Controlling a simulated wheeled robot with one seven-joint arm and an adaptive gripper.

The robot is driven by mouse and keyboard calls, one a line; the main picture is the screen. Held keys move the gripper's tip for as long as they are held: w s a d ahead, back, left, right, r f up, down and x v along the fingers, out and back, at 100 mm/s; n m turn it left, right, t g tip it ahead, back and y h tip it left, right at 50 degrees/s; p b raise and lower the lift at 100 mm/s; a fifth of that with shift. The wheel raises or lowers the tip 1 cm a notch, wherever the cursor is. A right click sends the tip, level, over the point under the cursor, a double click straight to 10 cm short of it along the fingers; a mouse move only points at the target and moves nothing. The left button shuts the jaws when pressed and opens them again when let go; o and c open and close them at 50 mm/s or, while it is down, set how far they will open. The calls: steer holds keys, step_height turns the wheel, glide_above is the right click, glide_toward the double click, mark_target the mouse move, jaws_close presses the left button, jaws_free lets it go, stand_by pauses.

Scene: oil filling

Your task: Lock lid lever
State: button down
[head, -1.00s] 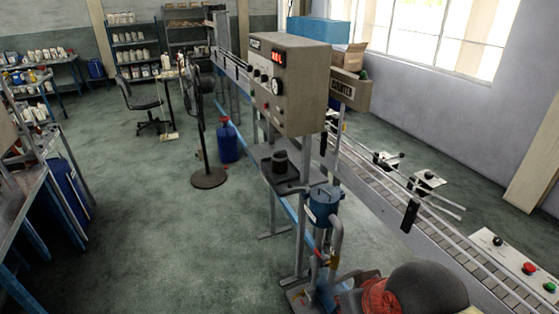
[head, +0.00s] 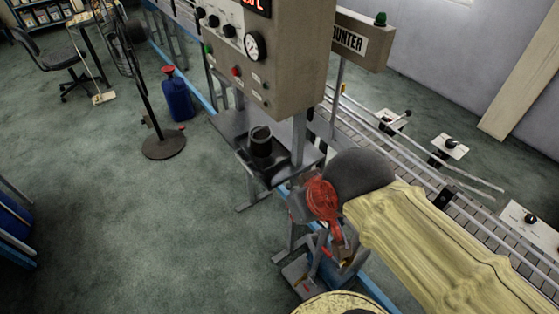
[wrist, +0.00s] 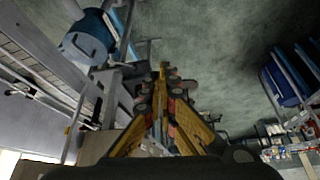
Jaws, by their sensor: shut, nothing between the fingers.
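A blue cylindrical vessel (wrist: 90,36) with a pale end shows at the upper left of the wrist view, on the machine's frame. I cannot make out a lid lever on it. In the head view my arm covers the place of this vessel. My gripper (wrist: 164,72) is shut and empty, its yellow-orange fingers meeting in the middle of the wrist view. It is to the right of the blue vessel in that picture and appears apart from it.
The machine's control box (head: 268,45) stands above a dark cup (head: 260,141) on a metal platform. The conveyor (head: 350,130) runs behind my arm. A fan stand (head: 164,144) and a blue container (head: 178,98) stand on the left, with open floor in front.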

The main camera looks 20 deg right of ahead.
stand_by(0.3)
steer(key=w+d+f+m+p, duration=0.1)
steer(key=w+d+f+p, duration=0.1)
steer(key=w, duration=0.6)
steer(key=w+d+f+m+g+h+p, duration=0.1)
steer(key=w+d+f+m+p, duration=0.1)
steer(key=w+d+f, duration=0.3)
steer(key=w+d+f+m+g+p, duration=0.1)
steer(key=w+d+f+p, duration=0.1)
steer(key=w, duration=0.8)
steer(key=shift+w+d+f, duration=0.3)
steer(key=shift+d+f, duration=0.6)
steer(key=shift+f, duration=0.05)
